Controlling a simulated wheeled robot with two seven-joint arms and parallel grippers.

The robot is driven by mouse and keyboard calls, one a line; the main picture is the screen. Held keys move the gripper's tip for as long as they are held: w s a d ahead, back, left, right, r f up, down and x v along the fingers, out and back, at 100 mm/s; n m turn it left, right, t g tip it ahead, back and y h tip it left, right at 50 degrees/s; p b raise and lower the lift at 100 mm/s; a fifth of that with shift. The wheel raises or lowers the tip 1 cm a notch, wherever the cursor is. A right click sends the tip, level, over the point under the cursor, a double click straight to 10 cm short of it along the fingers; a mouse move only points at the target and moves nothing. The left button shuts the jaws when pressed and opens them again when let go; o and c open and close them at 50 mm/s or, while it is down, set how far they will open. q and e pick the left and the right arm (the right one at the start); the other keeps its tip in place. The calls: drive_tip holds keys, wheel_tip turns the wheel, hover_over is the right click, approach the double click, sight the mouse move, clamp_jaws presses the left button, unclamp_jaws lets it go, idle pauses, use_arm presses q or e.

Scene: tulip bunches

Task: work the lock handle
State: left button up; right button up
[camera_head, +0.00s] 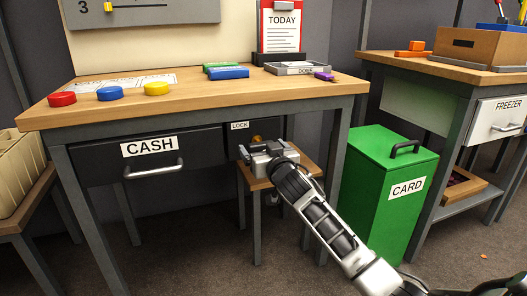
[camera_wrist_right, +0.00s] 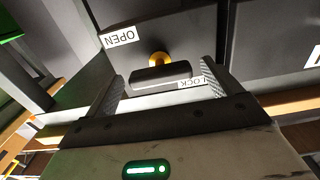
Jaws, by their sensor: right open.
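The lock handle is a dark bar (camera_wrist_right: 161,76) on a yellow-orange hub (camera_wrist_right: 158,58), mounted on a dark panel. In the head view only a bit of its yellow hub (camera_head: 257,139) shows below the LOCK label (camera_head: 240,126); my gripper hides the rest. In the wrist view the bar lies between the LOCK label (camera_wrist_right: 194,84) and the OPEN label (camera_wrist_right: 120,37), nearer LOCK. My right gripper (camera_head: 256,149) is open in front of the panel. Its fingers (camera_wrist_right: 162,70) stand either side of the bar, with gaps at both ends. My left gripper is out of view.
The CASH drawer (camera_head: 205,151) with its bar handle is left of the lock panel, under the wooden desk top (camera_head: 190,98). A small stool (camera_head: 303,161) stands below the gripper. A green CARD bin (camera_head: 383,165) is close on the right.

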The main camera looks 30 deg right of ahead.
drive_tip(key=shift+c, duration=0.3)
drive_tip(key=c, duration=0.9)
